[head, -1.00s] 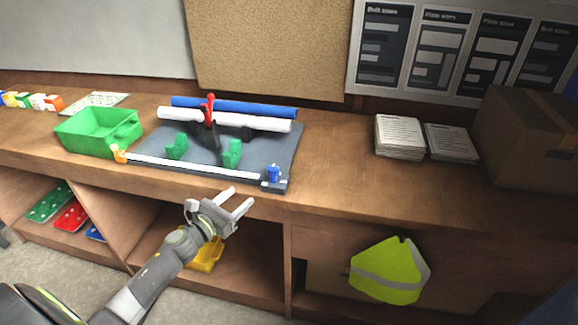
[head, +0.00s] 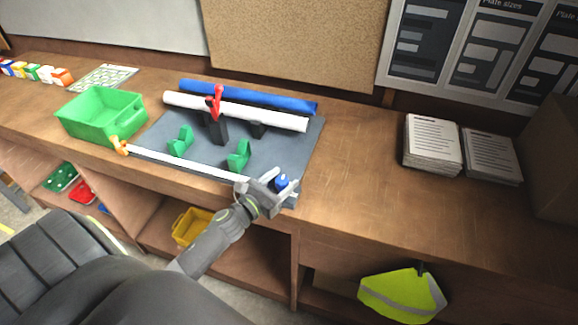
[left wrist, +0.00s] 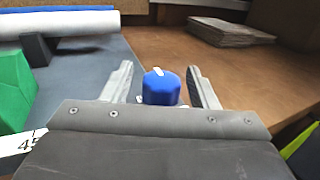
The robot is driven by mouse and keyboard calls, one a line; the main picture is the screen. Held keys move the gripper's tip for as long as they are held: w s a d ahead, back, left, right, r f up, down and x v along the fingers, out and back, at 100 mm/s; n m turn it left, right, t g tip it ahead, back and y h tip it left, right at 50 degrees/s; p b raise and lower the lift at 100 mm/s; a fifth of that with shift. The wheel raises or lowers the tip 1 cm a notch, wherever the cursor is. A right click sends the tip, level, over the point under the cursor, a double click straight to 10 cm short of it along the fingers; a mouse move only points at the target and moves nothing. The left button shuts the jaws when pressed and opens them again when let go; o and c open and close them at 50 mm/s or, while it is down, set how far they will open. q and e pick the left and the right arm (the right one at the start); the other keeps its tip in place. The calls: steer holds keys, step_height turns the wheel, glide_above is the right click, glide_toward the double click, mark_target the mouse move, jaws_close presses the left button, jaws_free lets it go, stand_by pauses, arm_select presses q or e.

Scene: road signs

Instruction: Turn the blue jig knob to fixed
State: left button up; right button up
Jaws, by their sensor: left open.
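The blue jig knob (head: 282,182) sits at the right front corner of the grey jig board (head: 205,148). In the left wrist view the knob (left wrist: 160,88) has a white mark on its top, pointing away and slightly left. My left gripper (head: 283,183) is open, with one finger on each side of the knob. In the left wrist view my fingers (left wrist: 163,85) show a gap to the knob on both sides. The knob's base is partly hidden behind my gripper body, and no position labels can be read. My right gripper is not in view.
On the board are green blocks (head: 239,156), a red clamp (head: 216,102), and a white roll (head: 235,110) before a blue roll (head: 250,97). A white ruler strip (head: 185,162) runs along its front. A green bin (head: 100,115) stands left; paper stacks (head: 432,145) stand right.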

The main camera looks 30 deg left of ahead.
arm_select(q)
steer(key=shift+w+d, duration=0.1)
steer(key=shift+w, duration=0.2)
steer(key=shift+s+r, duration=0.1)
steer(key=shift+s, duration=0.05)
steer(key=shift+s, duration=0.1)
steer(key=c, duration=0.9)
steer(key=shift+c, duration=0.2)
